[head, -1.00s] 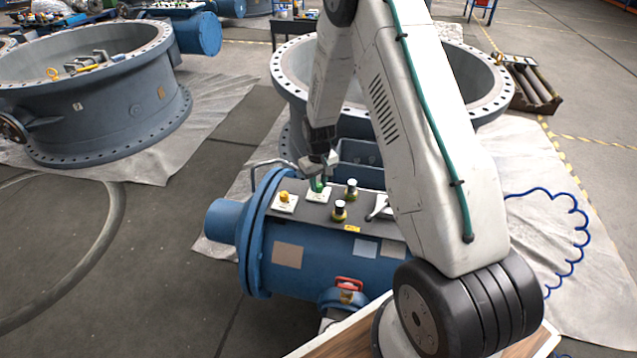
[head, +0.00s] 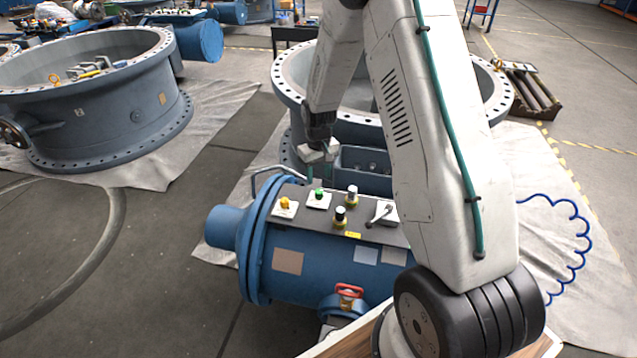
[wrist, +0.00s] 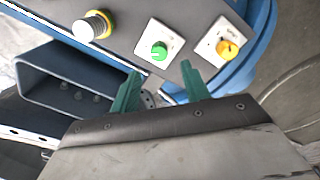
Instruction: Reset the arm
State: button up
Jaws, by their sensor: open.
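My gripper (head: 322,172) is above the grey top plate of a blue cylindrical actuator (head: 300,252), just behind the green button. In the wrist view its two green fingers (wrist: 160,82) are apart, with nothing between them. The green button (head: 319,191) sits on a white plate; it also shows in the wrist view (wrist: 159,50), beyond the fingertips. A yellow knob (head: 285,204) on another white plate is to its left, and it also shows in the wrist view (wrist: 228,49).
Two round buttons with yellow collars (head: 340,215) and a grey lever (head: 380,213) share the plate. A red-handled valve (head: 349,291) is on the front. A large flanged valve ring (head: 292,85) stands behind. Another ring (head: 100,125) stands at left. Open floor (head: 170,260) lies at front left.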

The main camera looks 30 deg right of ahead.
jog(key=shift+r, duration=0.55)
jog(key=s+a+r, duration=0.4)
jog(key=s+r, duration=0.6)
jog(key=s, duration=0.1)
jog(key=s+a+r+t, duration=0.1)
jog(key=s+a+r, duration=0.3)
jog(key=s+r, duration=0.6)
jog(key=s+a+r, duration=0.4)
jog(key=s+r, duration=0.6)
jog(key=s, duration=0.4)
jog(key=shift+s+r, duration=0.25)
jog(key=shift+r, duration=0.15)
